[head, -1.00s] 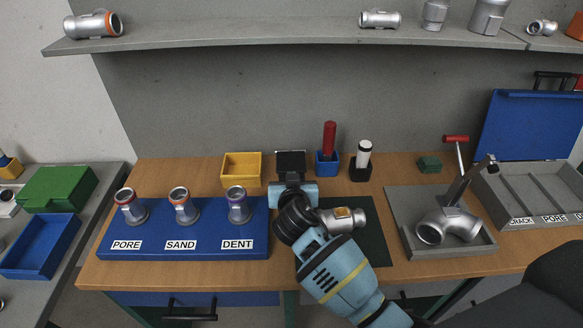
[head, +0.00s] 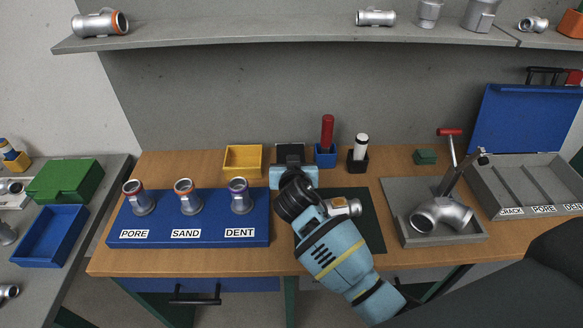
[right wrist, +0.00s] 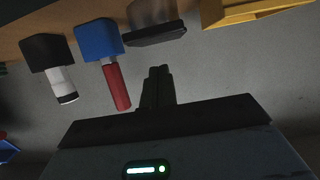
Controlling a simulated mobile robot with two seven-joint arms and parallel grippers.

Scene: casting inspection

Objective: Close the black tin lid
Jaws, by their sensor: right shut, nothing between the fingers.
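The black tin (head: 290,152) stands at the back of the bench, right of the yellow bin. My right gripper covers its lower part in the head view. The tin also shows in the right wrist view (right wrist: 150,14), with a greyish face and a dark lid edge (right wrist: 158,34) standing out on the wall side; the lid looks raised, though its exact angle is unclear. My right gripper (right wrist: 157,72) is shut and empty, its fingertips pointing toward the lid with a small apparent gap. My left gripper is in neither view.
A blue holder (head: 325,158) with a red-handled tool and a black holder (head: 358,168) with a white marker stand just right of the tin. The yellow bin (head: 243,160) is left. A casting (head: 343,207) lies on the dark mat (head: 372,235) beside my right arm.

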